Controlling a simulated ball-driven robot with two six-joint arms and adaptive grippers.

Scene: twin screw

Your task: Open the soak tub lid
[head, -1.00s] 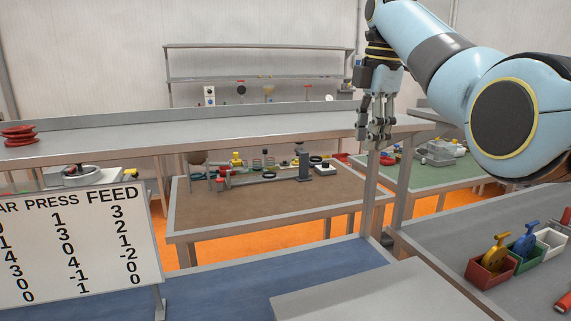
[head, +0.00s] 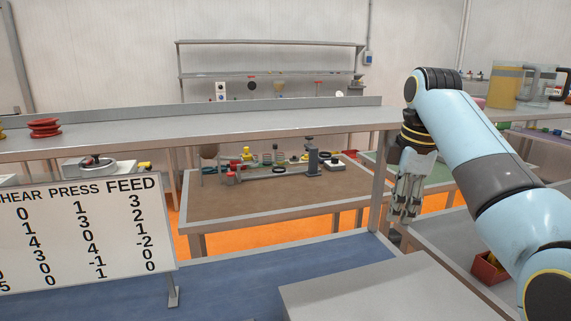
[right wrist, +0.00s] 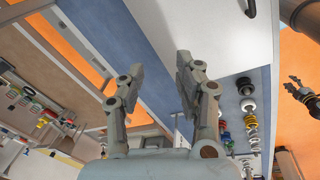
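A plain pale grey slab (head: 385,290) at the bottom of the head view may be the soak tub's lid; I cannot be sure. The right wrist view shows a broad white panel (right wrist: 215,35) with a dark handle (right wrist: 250,8) at its top edge, perhaps the same lid. My right gripper (head: 403,200) hangs fingers down beyond the slab, apart from it. In the right wrist view its fingers (right wrist: 159,72) are spread with nothing between them. A dark gripper (right wrist: 303,92) at the right of that view appears to be my left one; its opening is unclear.
A sign with numbers (head: 85,235) stands at the left over a blue surface (head: 230,280). A long grey bench (head: 270,128) crosses behind, with red discs (head: 45,128) on it. A brown-topped table (head: 260,200) holds small parts. A red bin (head: 488,268) is at the right.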

